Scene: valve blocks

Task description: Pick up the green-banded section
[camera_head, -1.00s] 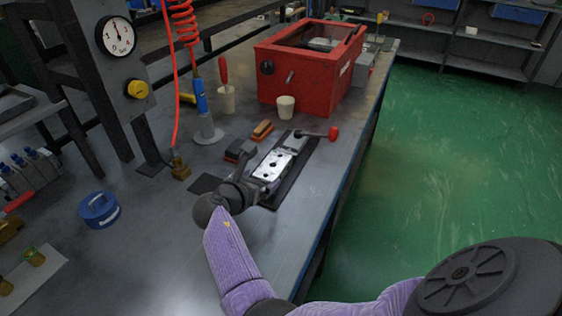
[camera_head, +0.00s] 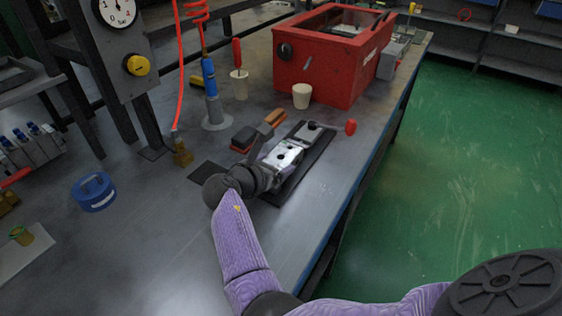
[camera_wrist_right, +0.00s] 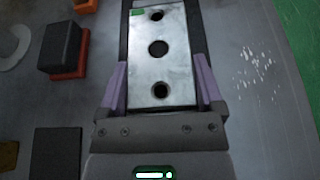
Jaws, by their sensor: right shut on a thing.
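The green-banded section is a silver metal block (camera_wrist_right: 174,45) with several dark holes in its top face and a small green mark at its upper left corner in the right wrist view. In the head view the block (camera_head: 283,155) is over the dark strip on the bench. My right gripper (camera_wrist_right: 160,85) is shut on it, with one purple finger against each long side. In the head view my right gripper (camera_head: 265,172) reaches it from the near left and hides its near end. I cannot tell whether the block is clear of the strip. My left gripper is not in view.
A black and red block (camera_head: 243,138), an orange block (camera_head: 275,117) and a beige cup (camera_head: 302,95) stand nearby. A red box (camera_head: 325,75) is behind. The right bench edge is close.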

